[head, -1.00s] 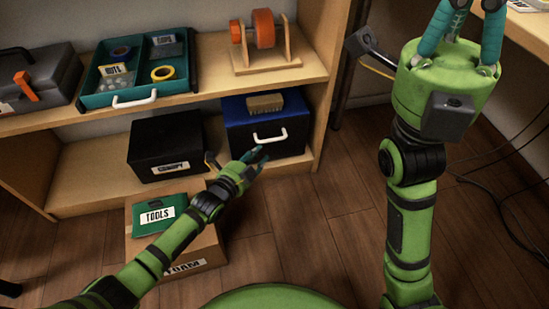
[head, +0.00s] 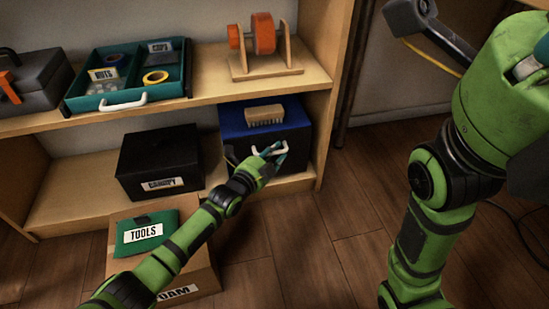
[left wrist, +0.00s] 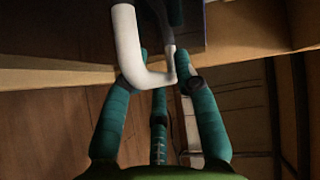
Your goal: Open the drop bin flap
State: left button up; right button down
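The drop bin (head: 232,122) is a dark box with a blue top on the right of the lower shelf. A white bar handle (head: 240,150) is on its front flap, which looks closed. My left gripper (head: 273,155) is at this handle, its teal fingers spread. In the left wrist view, the handle (left wrist: 128,45) curves down between the fingers of the left gripper (left wrist: 165,80); I cannot tell whether they touch it. My right gripper (head: 537,58) shows only in part at the right edge, its fingertips cut off.
A brush (head: 265,115) lies on the bin's top. A black box (head: 160,160) stands to its left. A teal drawer tray (head: 130,102) and an orange spool (head: 263,35) are on the upper shelf. A cardboard box (head: 195,260) with a green tools pouch (head: 150,220) stands on the floor.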

pick_arm(q)
grip_shut()
jog(key=shift+m+t, duration=0.4)
jog(key=shift+t, duration=0.2)
jog(key=s+f, duration=0.1)
jog(key=s+d+p, duration=0.1)
jog(key=s, duration=0.1)
jog(key=s+f+p, duration=0.1)
jog(key=s, duration=0.1)
jog(key=shift+d+f, duration=0.3)
jog(key=shift+d, duration=0.05)
grip_release()
jog(key=shift+w+r, duration=0.1)
jog(key=shift+r, duration=0.05)
